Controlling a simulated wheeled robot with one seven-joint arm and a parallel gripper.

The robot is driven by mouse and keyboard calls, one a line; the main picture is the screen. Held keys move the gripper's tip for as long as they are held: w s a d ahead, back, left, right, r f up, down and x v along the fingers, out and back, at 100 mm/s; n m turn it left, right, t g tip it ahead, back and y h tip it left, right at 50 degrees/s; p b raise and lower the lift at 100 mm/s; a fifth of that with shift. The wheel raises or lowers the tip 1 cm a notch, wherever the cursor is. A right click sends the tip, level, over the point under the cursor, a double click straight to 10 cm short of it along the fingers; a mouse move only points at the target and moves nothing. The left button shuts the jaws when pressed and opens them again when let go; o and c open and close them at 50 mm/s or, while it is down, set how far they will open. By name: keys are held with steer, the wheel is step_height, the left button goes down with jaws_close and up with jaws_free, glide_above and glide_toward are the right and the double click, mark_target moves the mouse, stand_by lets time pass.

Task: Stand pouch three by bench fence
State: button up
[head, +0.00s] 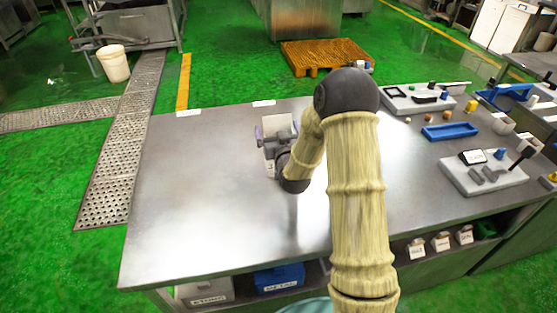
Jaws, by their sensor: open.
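My gripper (278,134) is over the left half of the steel bench (205,190), near its back edge. Its fingers are apart, with purple-grey tips on either side. A pale, box-like item (268,154) shows at and below the fingers. I cannot tell whether it is a pouch, whether it is upright, or whether the fingers touch it. My forearm and wrist hide part of this spot. No pouch number is readable, and I cannot make out a fence for certain; small white labels (263,103) lie along the back edge.
A blue tray (450,131), a grey board with small tools (482,175) and another board (425,98) stand on the right. Labelled bins, including a blue one (279,278), sit under the bench. The bench's left and front areas are clear. An orange pallet (325,56) lies behind.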

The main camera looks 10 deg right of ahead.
stand_by(0.4)
steer(key=c, duration=1.7)
step_height(320, 180, up, 10)
steer(key=shift+r+b, duration=0.1)
steer(key=shift+b, duration=0.25)
steer(key=shift+a, duration=0.1)
